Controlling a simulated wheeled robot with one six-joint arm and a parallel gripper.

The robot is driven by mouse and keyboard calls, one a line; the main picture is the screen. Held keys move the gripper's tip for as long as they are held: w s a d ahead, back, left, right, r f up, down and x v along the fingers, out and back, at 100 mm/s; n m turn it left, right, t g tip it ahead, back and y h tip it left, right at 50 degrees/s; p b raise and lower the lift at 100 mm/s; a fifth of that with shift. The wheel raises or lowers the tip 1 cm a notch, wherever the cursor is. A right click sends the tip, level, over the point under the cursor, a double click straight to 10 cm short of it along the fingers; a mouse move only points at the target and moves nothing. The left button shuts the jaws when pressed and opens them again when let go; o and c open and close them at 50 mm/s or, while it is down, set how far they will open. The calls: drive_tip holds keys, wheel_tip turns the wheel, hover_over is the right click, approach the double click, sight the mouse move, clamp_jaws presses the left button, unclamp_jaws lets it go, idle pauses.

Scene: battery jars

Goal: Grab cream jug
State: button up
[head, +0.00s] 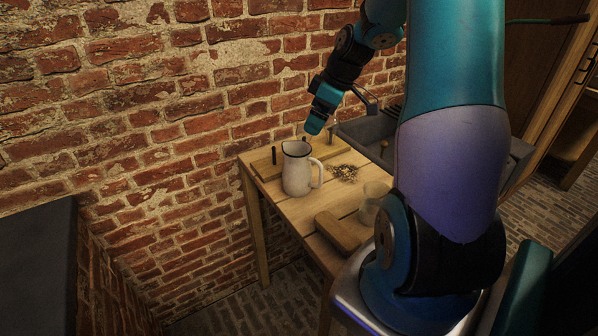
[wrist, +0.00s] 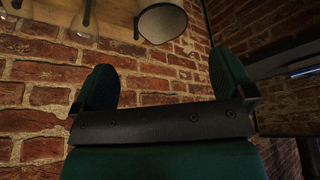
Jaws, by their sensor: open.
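The cream jug (head: 297,172) stands upright on the wooden table in the head view. It is off-white with a dark rim, and its handle faces right. My gripper (head: 315,124) is above and slightly right of the jug, apart from it. In the wrist view, my gripper (wrist: 163,60) has its two green fingers spread with nothing between them. A pale rounded shape with a dark rim (wrist: 162,22) shows at the top of that view. It looks like the jug, but it is cut off by the frame edge.
The table (head: 312,212) also bears a board with dark pegs (head: 265,166), a pile of small bits (head: 345,172), a clear glass (head: 371,205) and a wooden block (head: 338,232). A brick wall (head: 170,110) stands close behind. A grey sink (head: 362,130) adjoins the table.

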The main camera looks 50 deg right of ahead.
drive_tip(key=p, duration=0.3)
approach(303, 173)
drive_tip(key=w+f, duration=0.6)
drive_tip(key=w, duration=0.1)
drive_tip(key=shift+a, duration=0.25)
drive_tip(key=shift+r, duration=0.1)
drive_tip(key=c, duration=1.4)
